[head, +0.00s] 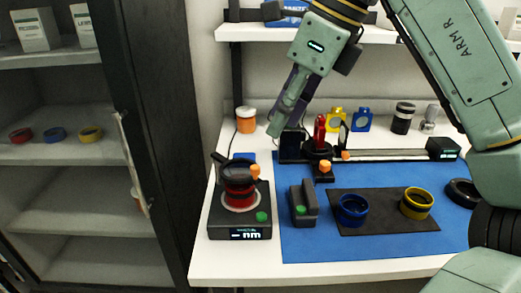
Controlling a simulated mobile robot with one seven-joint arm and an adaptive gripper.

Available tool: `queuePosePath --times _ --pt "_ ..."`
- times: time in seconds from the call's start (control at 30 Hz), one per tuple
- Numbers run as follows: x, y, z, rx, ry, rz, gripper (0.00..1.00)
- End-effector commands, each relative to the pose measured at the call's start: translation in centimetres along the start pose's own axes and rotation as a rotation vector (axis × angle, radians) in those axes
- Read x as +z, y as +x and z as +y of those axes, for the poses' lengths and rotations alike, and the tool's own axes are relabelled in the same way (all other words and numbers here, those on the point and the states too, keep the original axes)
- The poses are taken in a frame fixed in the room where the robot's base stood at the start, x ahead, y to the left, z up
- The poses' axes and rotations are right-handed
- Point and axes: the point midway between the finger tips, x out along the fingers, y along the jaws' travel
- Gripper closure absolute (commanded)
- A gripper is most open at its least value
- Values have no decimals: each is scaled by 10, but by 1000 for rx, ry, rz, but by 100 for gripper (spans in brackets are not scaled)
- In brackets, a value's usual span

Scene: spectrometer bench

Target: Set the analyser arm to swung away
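A black optical rail (390,155) runs along the back of the blue mat. At its left end is a dark round mount with an upright red piece (320,130). A short dark arm with an orange knob (325,169) sticks out toward the front from this mount, and looks like the analyser arm. A second orange knob (346,155) sits just right of the mount. My gripper (280,128) hangs above the rail's left end, to the left of the red piece. Its fingers overlap in this view, so its opening is unclear. I cannot tell whether it touches anything.
A nm-display device (240,222) with a red ring and orange-knobbed lid stands front left. A grey block (303,205) and blue (352,210) and yellow (417,203) rings are in front of the rail. Bottles stand behind it. A shelf (400,36) overhangs the back.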

Motion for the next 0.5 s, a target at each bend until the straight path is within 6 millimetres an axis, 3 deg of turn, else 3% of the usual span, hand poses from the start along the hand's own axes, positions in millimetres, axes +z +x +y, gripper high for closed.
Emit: queuePosePath --times 0.3,0.5 --pt "1 60 1 5 -4 -2 66" --pt "1 86 0 2 -1 -2 66"
